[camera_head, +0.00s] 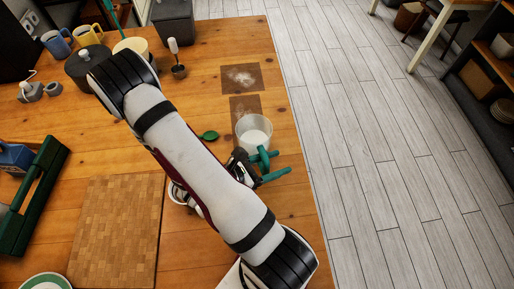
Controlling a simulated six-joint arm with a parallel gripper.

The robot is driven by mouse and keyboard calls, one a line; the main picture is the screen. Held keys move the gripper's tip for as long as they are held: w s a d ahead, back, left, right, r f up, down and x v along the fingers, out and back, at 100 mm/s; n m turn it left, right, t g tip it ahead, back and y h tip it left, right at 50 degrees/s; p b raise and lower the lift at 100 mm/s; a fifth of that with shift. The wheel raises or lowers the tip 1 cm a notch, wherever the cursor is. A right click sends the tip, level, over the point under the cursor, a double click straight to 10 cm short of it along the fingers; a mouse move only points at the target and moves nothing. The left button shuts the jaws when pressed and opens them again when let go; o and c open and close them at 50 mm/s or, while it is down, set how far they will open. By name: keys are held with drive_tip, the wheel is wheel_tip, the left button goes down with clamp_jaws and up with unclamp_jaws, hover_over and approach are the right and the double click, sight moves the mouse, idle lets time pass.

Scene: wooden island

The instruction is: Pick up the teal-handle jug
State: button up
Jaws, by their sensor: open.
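The jug (254,131) is a clear, pale-walled vessel standing upright near the right edge of the wooden island. Its teal handle (263,157) is on the near side, facing my gripper. My gripper (275,164) is open right at the handle, with dark green fingers pointing right. The fingers and handle are close in colour and overlap in this view, so I cannot tell whether they touch or whether the handle lies between them. My arm hides part of the island and the gripper's base.
A green leaf-shaped item (209,135) lies left of the jug. Two brown mats (240,78) lie beyond it. A white-rimmed vessel (177,194) is partly hidden under my arm. A cutting board (117,232) and green caddy (33,198) are at left. The island's edge is close on the right.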

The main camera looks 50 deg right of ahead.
clamp_jaws()
idle(1.4)
